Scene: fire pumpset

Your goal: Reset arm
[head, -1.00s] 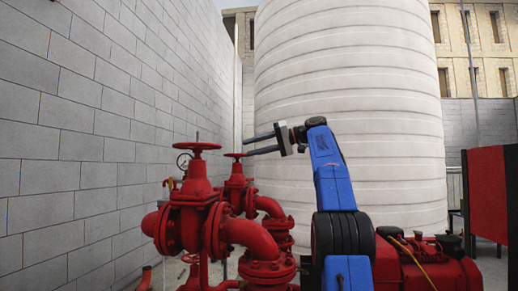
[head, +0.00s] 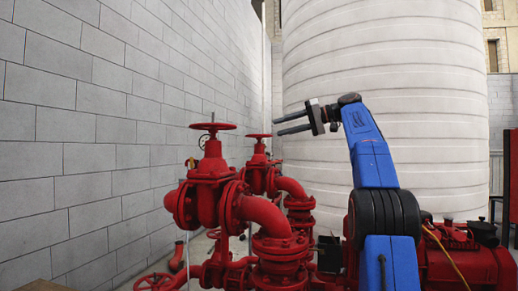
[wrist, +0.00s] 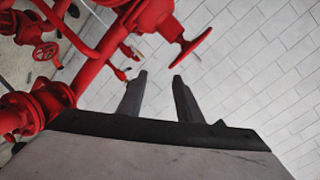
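My gripper (head: 291,124) is at the end of my blue arm, raised in front of the white ribbed tank and pointing left. Its two fingers are apart with nothing between them. In the wrist view the open fingers (wrist: 158,77) show dark against the grey wall, with red pipework to their left. In the head view the gripper is to the right of the nearer red handwheel (head: 213,127) and close in the picture to the farther red handwheel (head: 258,136). No contact with either shows.
Red valves and pipes (head: 262,215) stand below and left of my arm. A grey block wall (head: 90,140) runs along the left. The white tank (head: 400,65) fills the back. Red machinery (head: 465,262) with a yellow cable is at the lower right.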

